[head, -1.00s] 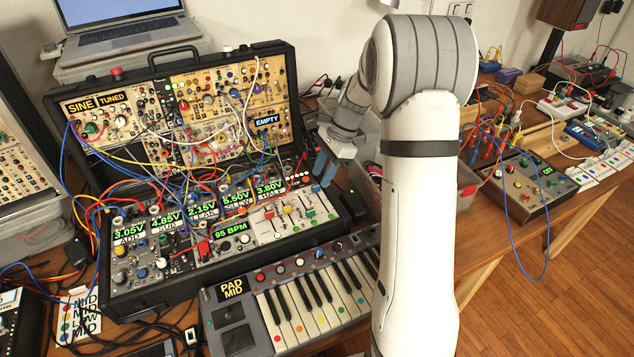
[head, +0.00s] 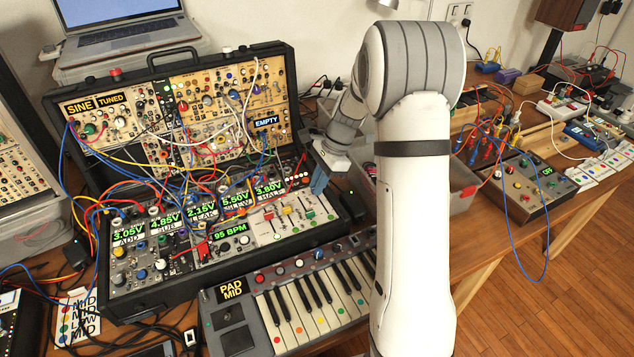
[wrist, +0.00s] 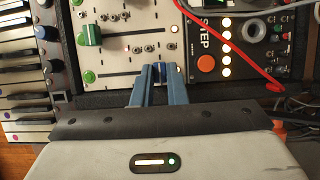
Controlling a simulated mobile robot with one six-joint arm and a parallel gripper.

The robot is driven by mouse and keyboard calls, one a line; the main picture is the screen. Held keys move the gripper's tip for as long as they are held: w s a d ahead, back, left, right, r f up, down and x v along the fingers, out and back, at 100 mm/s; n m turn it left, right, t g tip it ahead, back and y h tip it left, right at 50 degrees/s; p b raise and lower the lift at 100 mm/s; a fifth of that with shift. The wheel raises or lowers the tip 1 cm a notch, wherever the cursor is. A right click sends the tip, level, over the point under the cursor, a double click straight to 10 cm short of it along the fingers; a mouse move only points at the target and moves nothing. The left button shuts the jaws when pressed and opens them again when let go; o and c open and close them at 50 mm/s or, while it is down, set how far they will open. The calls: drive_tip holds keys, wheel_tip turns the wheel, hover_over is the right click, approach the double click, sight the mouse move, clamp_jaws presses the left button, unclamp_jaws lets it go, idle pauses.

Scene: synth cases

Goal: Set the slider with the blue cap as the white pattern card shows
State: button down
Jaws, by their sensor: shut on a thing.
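The white slider panel (head: 292,228) is at the front right of the synth case; red and green caps show on it. In the wrist view, the panel (wrist: 120,62) has a green cap (wrist: 88,35) at upper left. My gripper (head: 319,184) is at the panel's right end. In the wrist view, my gripper (wrist: 153,74) is shut on the blue cap (wrist: 161,70), which is mostly hidden between the blue fingers. The white pattern card (head: 78,316) lies at lower left. It reads MID, MID, LOW, MID from top to bottom, with coloured dots at its left.
A keyboard (head: 300,300) lies in front of the case. Patch cables crowd the modules behind the sliders. A red cable (wrist: 245,55) runs right of my fingers in the wrist view, near the STEP module (wrist: 208,62). A grey bin (head: 455,195) stands right of my arm.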

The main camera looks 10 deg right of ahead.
sight(319, 203)
idle(0.4)
drive_tip(key=s, duration=0.3)
drive_tip(key=shift+s+d, duration=0.2)
drive_tip(key=shift+d, duration=0.15)
drive_tip(key=c, duration=1.4)
unclamp_jaws()
drive_tip(key=shift+c, duration=0.2)
drive_tip(key=v, duration=0.7)
drive_tip(key=shift+r, duration=0.4)
drive_tip(key=shift+d, duration=0.15)
